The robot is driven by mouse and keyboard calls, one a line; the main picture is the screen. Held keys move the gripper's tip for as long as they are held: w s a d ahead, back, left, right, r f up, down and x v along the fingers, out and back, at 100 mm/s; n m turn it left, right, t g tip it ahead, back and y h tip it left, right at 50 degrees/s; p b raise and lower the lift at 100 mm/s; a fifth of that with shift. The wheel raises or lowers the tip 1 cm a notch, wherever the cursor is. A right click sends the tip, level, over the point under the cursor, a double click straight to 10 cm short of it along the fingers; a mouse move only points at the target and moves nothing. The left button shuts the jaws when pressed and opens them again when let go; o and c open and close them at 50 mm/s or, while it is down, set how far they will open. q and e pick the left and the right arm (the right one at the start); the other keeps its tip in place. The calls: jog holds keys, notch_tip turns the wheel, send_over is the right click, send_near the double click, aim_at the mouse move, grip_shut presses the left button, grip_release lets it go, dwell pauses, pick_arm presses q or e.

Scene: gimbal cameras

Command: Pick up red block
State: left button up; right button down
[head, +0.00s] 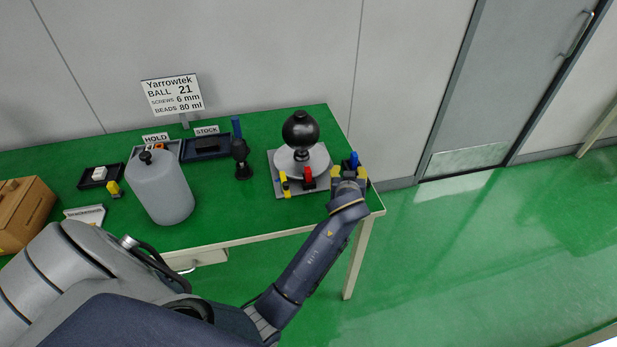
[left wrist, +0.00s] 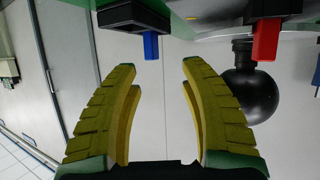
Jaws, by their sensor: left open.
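The red block (head: 308,171) sits in a dark holder at the front of the grey plate on the green table. It also shows at the upper right of the left wrist view (left wrist: 266,40). My left gripper (head: 349,174) is open and empty at the table's right end, to the right of the red block. In the left wrist view, its yellow fingers (left wrist: 158,65) are spread apart. A blue block (left wrist: 151,46) appears in the gap between the fingertips, and the red block lies outside the right finger. My right gripper is not in view.
A black ball (head: 301,129) stands on a round white base, just behind the red block. A yellow block (head: 285,184) is just left of the red one. A dark stand (head: 242,160) and a grey bottle (head: 162,188) are farther left. Open floor lies to the right.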

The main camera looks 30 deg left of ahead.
aim_at(308, 172)
pick_arm(q)
jog(key=s+a+n+g+y, duration=0.1)
jog(key=s+a, duration=0.1)
jog(key=a, duration=0.1)
jog(key=s+a+n+g+y, duration=0.1)
jog(key=a, duration=0.2)
jog(key=s+a+n+g+y, duration=0.1)
jog(key=s+a, duration=0.1)
jog(key=a, duration=0.1)
jog(key=shift+s+a+f+n, duration=0.2)
jog(key=shift+s+n, duration=0.1)
jog(key=shift+n, duration=0.1)
jog(key=shift+w+a+f+g+y, duration=0.15)
jog(key=shift+w+a+f+g, duration=0.15)
jog(key=shift+a, duration=0.2)
jog(key=shift+w+a+f+g+y, duration=0.15)
jog(key=shift+w+a+f+g, duration=0.1)
jog(key=shift+a, duration=0.25)
jog(key=shift+x, duration=1.2)
jog(key=shift+d, duration=0.1)
grip_shut()
